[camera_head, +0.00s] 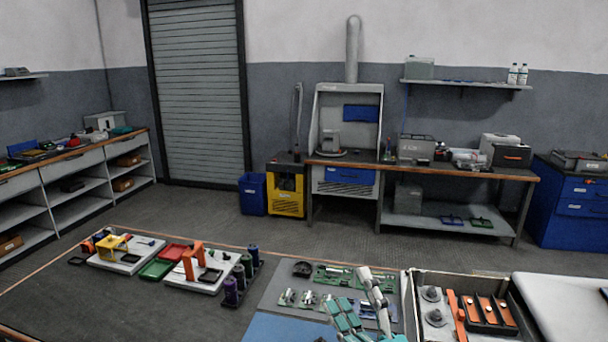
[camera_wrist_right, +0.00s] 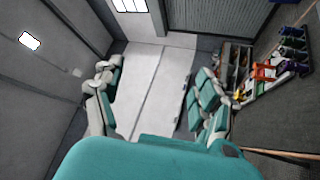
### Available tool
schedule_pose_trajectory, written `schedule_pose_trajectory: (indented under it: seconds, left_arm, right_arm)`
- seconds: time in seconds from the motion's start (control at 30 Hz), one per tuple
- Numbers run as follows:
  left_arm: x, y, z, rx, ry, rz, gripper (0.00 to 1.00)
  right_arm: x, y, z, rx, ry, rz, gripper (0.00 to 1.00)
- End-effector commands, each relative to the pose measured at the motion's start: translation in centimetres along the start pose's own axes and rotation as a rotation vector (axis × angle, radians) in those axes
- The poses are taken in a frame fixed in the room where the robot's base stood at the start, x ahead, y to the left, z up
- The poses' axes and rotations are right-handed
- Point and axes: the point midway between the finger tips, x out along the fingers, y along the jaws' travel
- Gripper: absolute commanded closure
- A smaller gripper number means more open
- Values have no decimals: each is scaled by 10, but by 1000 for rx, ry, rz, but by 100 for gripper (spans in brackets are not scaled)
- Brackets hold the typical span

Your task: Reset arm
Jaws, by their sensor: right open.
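My right gripper (camera_head: 348,289) shows at the bottom of the head view, right of centre, with teal and pale grey fingers. It is in front of the table's grey mat and hides part of it. In the right wrist view the same gripper (camera_wrist_right: 155,72) has its fingers spread wide apart. Nothing is between them but a distant pale surface. My left gripper is not in view.
Green circuit boards (camera_head: 335,275) lie on the grey mat (camera_head: 268,297). A tray (camera_head: 415,322) with grey and orange parts stands to the right. Purple cylinders (camera_head: 232,292) and white fixtures (camera_head: 126,262) stand to the left. The table's left front is bare.

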Motion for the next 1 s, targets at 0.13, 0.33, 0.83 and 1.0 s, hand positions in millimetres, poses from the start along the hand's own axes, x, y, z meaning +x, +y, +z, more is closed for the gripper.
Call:
schedule_pose_trajectory:
  seconds: [0.13,0.33,0.83,1.0]
  left_arm:
    - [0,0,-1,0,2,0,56]
    - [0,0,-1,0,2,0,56]
    - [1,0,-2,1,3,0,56]
    - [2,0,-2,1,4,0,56]
  right_arm:
    - [-61,-60,78,359,-430,-206,27]
    - [-179,-136,118,714,-918,-464,27]
    - [-372,-193,76,1069,-1566,-854,27]
    - [-377,-242,93,1058,-1571,-866,27]
